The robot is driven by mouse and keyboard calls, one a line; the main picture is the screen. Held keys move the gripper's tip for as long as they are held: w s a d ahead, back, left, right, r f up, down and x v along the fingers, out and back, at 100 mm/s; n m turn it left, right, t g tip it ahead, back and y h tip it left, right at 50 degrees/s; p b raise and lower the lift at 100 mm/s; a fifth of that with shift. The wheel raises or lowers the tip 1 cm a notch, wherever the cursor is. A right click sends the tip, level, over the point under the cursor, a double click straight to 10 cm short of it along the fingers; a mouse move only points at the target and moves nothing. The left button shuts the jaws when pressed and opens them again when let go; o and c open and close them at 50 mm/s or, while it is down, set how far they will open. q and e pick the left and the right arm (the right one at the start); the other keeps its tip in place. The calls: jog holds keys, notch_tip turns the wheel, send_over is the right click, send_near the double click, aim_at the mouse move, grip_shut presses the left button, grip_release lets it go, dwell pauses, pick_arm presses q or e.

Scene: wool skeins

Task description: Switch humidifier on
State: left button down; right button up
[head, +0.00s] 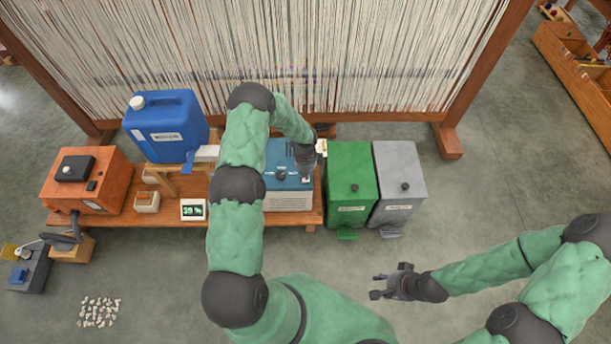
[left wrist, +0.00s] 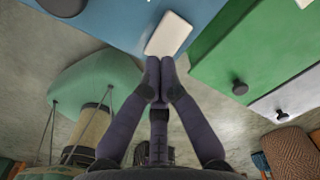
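The blue box (head: 276,155) on the bench, which appears to be the humidifier, has a pale lower front and a dark knob (head: 281,174). My left gripper (head: 306,175) is over the right part of its top. In the left wrist view its fingertips (left wrist: 160,68) are together with nothing between them, at the near edge of a white switch plate (left wrist: 168,34) on the blue surface (left wrist: 115,18). I cannot tell whether they touch it. My right gripper (head: 376,286) is open and empty over the floor at lower right.
A blue canister (head: 165,128) and a display reading about 39 % (head: 193,209) are left of my left arm. A green bin (head: 349,175) and a grey bin (head: 399,178) stand right of the blue box. An orange box (head: 88,185) sits at far left. A loom (head: 330,50) rises behind.

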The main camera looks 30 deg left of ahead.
pick_arm(q)
jog(key=shift+f+b, duration=0.95)
jog(key=shift+f, duration=0.25)
dwell(1.2)
jog(key=shift+r, duration=0.15)
jog(key=shift+r+p, duration=2.4)
jog(key=shift+r, duration=0.95)
